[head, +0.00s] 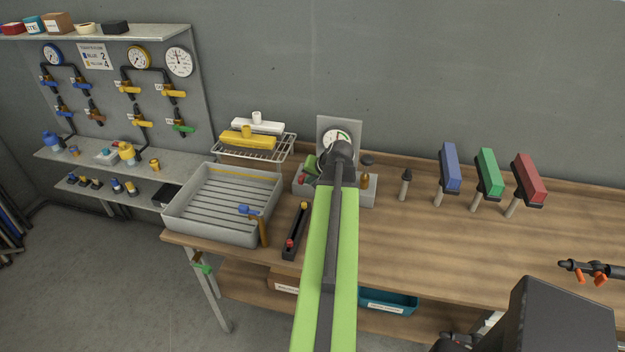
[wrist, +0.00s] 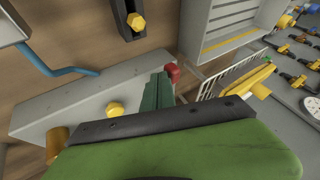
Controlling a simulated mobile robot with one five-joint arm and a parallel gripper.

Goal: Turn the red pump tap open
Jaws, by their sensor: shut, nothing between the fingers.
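The pump is a grey box (head: 366,190) with a gauge plate (head: 353,127) behind it, on the wooden bench. The red tap (head: 301,180) is at the box's left end; it also shows in the wrist view (wrist: 172,73). A yellow tap (wrist: 115,108) sits on the box's top. My gripper (wrist: 160,86) is shut and empty; its green fingers point at the red tap, with the tips very near it. I cannot tell whether they touch. In the head view my gripper's green body (head: 311,163) shows over the box, partly hidden by my arm.
A black bar (head: 297,230) with red and yellow knobs lies left of my arm. A grey tray (head: 222,178) and a wire rack (head: 285,147) stand further left. Blue, green and red blocks (head: 488,172) on stems stand right. The bench between is mostly clear.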

